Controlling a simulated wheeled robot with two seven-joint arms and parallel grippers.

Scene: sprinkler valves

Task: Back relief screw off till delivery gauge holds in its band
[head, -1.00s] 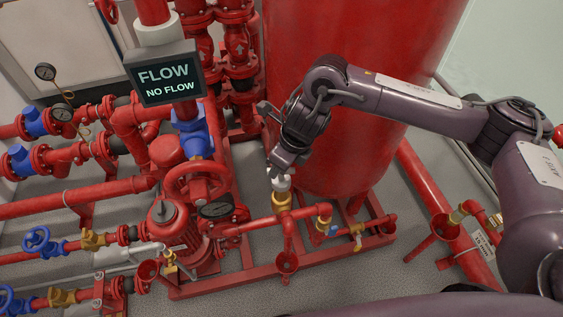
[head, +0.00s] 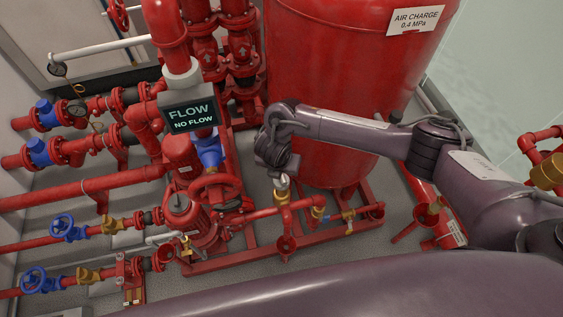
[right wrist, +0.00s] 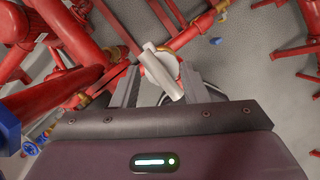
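The relief screw, with a pale metal head and crossbar (right wrist: 163,72), stands on a brass fitting (head: 281,196) on the red pipework in front of the big red tank. My right gripper (head: 279,180) points down at it from above. In the right wrist view the two fingers (right wrist: 160,88) stand apart on either side of the screw head. I cannot tell whether they press on it. My left gripper is not in view.
A sign (head: 190,113) reads FLOW, NO FLOW. The big red tank (head: 335,90) stands close behind my right arm. Blue-wheeled valves (head: 68,228) and red pipes fill the left side. Grey floor (head: 350,262) is open in front of the red frame.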

